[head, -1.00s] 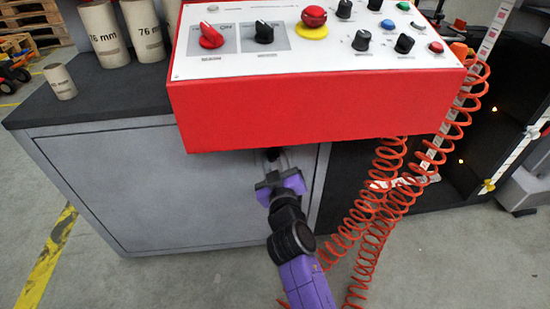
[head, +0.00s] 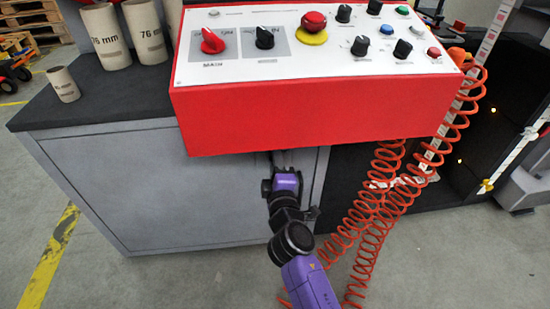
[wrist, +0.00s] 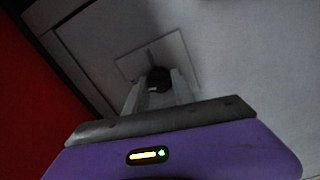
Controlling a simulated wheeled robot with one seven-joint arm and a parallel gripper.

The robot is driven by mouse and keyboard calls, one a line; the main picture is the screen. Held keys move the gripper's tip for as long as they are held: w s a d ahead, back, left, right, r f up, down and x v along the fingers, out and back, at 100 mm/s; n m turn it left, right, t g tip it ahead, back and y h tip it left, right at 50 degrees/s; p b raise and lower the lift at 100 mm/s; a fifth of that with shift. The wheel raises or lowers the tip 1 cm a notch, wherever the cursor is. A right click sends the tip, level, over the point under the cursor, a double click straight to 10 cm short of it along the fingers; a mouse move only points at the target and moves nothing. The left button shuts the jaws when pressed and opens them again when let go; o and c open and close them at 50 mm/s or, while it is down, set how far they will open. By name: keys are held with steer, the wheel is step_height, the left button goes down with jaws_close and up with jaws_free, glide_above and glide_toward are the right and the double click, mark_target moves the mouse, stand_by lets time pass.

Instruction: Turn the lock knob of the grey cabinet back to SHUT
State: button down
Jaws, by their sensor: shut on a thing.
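The grey cabinet (head: 150,190) stands under the red control box; its front also fills much of the wrist view (wrist: 255,60). In the wrist view the dark lock knob (wrist: 158,78) sits on a pale square plate (wrist: 128,66) that looks rotated in the picture. My gripper (wrist: 160,88) is shut on the knob, one finger on each side. In the head view my gripper (head: 284,160) reaches up to the cabinet front just below the box, near the panel's right edge. There the knob is hidden. I cannot read any SHUT marking.
The red control box (head: 310,115) overhangs just above my gripper; its red side (wrist: 35,95) is at the left in the wrist view. Coiled orange cables (head: 385,200) hang close right of my arm. Cardboard tubes (head: 105,38) stand on the dark top.

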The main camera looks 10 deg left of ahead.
steer(key=shift+n, duration=1.1)
steer(key=c, duration=1.1)
jaws_free()
steer(key=shift+o, duration=0.2)
steer(key=p+v, duration=0.2)
steer(key=v, duration=0.5)
steer(key=shift+s+p, duration=0.3)
steer(key=shift+s, duration=0.1)
steer(key=shift+d, duration=0.1)
